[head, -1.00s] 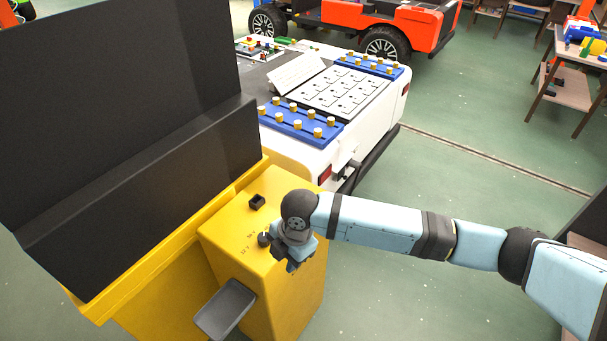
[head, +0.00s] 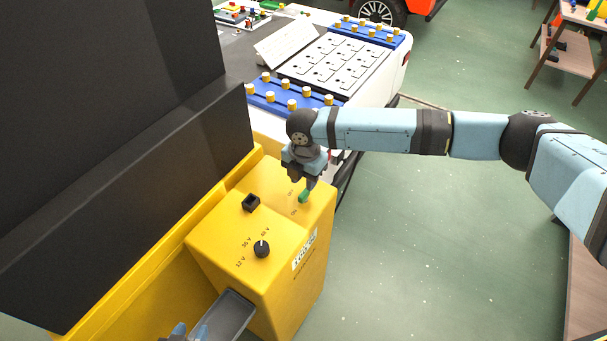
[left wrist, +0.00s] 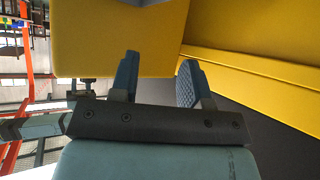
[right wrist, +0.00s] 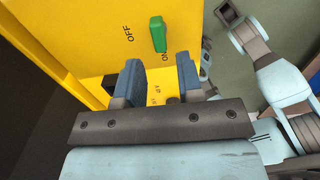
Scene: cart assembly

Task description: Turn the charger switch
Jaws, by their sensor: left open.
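The yellow charger (head: 290,210) has a green switch (head: 304,196) between ON and OFF labels. My right gripper (head: 305,184) is right over the switch. In its wrist view my right gripper (right wrist: 159,62) is open, with nothing between its fingers. A black voltage knob (head: 261,249) sits lower on the panel. My left gripper (head: 187,333) shows only partly at the bottom edge. In its wrist view my left gripper (left wrist: 158,58) is open and empty, facing a yellow surface.
A black socket (head: 250,203) stands on the panel's left. A grey tray (head: 230,315) sticks out at the charger's front. A large dark panel (head: 130,190) rises at the left. The white cart with blue battery strips (head: 290,100) is behind.

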